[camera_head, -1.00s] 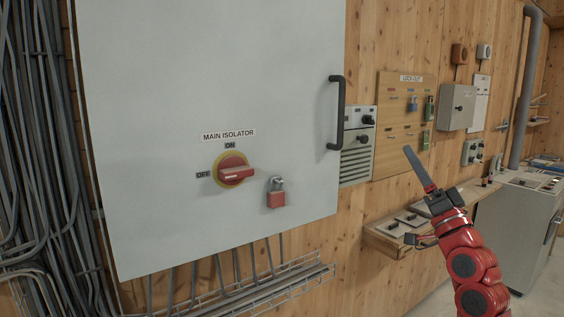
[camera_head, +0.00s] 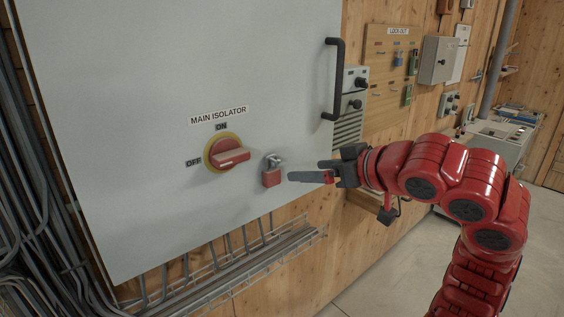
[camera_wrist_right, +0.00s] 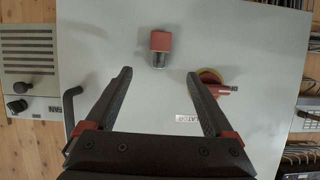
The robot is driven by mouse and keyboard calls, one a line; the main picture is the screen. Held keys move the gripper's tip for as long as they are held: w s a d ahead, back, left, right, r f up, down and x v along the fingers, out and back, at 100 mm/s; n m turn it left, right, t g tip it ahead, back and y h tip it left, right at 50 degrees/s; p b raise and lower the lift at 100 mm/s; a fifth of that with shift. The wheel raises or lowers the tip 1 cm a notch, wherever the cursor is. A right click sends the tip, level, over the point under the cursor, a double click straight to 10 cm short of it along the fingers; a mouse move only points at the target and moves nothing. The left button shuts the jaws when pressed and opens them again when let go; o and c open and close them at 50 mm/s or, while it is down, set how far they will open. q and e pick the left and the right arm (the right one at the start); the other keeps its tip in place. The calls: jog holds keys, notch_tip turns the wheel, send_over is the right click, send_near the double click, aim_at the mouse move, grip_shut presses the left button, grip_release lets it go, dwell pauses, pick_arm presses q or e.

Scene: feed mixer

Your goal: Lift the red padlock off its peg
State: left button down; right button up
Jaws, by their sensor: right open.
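The red padlock (camera_head: 271,175) hangs on the front of the grey cabinet door (camera_head: 120,130), to the lower right of the rotary isolator switch. Its metal shackle is at the top; the peg itself is too small to make out. My right gripper (camera_head: 305,178) is just to the right of the padlock, its fingers pointing left at it. In the right wrist view, the right gripper (camera_wrist_right: 162,88) is open and empty, and the padlock (camera_wrist_right: 161,42) appears upside down beyond the fingertips, between their lines. My left gripper is not in view.
The red isolator handle (camera_head: 232,156) on its yellow plate sits left of the padlock. A black door handle (camera_head: 335,80) stands out above right of the padlock. A wire cable tray (camera_head: 240,265) runs below the cabinet. A lock-out board (camera_head: 390,75) is on the wooden wall.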

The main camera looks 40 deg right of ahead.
aim_at(273, 170)
jog(key=p+x, duration=0.4)
jog(key=x, duration=0.7)
jog(key=shift+w+a, duration=0.1)
jog(key=shift+w, duration=0.2)
grip_shut()
